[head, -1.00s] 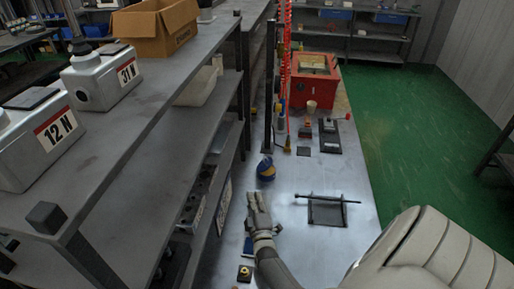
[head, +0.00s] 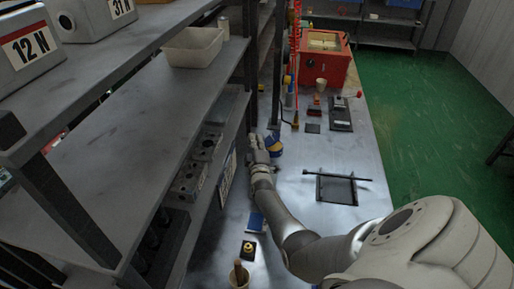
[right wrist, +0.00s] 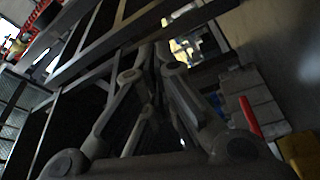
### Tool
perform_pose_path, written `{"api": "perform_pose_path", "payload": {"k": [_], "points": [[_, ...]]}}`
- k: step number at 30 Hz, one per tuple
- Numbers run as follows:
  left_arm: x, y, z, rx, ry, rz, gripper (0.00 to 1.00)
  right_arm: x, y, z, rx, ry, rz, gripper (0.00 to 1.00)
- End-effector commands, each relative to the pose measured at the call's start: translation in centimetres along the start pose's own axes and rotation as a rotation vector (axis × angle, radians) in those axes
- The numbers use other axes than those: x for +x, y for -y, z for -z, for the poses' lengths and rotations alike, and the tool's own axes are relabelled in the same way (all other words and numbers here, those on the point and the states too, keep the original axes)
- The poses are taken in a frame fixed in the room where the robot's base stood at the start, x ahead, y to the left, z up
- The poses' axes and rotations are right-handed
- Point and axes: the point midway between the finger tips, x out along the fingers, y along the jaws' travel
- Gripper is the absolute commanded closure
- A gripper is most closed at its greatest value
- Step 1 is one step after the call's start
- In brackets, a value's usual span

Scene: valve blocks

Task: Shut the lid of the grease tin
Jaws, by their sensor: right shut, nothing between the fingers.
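The grease tin appears to be the small round blue and yellow thing (head: 274,146) on the metal bench, beside the shelf rack. Its blue part looks raised at an angle, but it is too small to tell how far the lid stands open. My right gripper (head: 257,150) is shut and empty, close against the left side of the tin; I cannot tell whether they touch. In the right wrist view the fingers (right wrist: 160,62) come together, and the tin cannot be made out clearly. My left gripper is not in view.
The shelf rack (head: 130,160) stands close on the left of my right arm. A black frame with a rod (head: 337,187) lies right of the arm. A red box (head: 325,62) stands far back.

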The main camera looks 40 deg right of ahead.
Motion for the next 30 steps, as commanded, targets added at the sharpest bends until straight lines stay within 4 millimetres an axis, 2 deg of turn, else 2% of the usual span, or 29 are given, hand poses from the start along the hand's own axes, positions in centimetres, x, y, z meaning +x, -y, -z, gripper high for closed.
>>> {"api": "perform_pose_path", "payload": {"k": [1,10,12,18,30], "points": [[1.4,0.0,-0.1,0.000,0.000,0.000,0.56,0.9,0.5,-0.2,0.000,-0.001,-0.003,1.00],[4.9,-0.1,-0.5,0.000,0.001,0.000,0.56,4.9,0.5,-0.1,0.001,-0.001,0.000,1.00],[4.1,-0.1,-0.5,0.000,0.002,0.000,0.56,4.4,0.1,-1.4,-0.006,0.001,0.003,1.00],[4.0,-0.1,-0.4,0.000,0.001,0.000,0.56,3.6,0.0,-3.3,-0.003,0.000,0.001,1.00],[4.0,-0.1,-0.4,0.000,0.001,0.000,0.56,3.4,0.0,-3.8,0.001,0.000,0.001,1.00]]}}
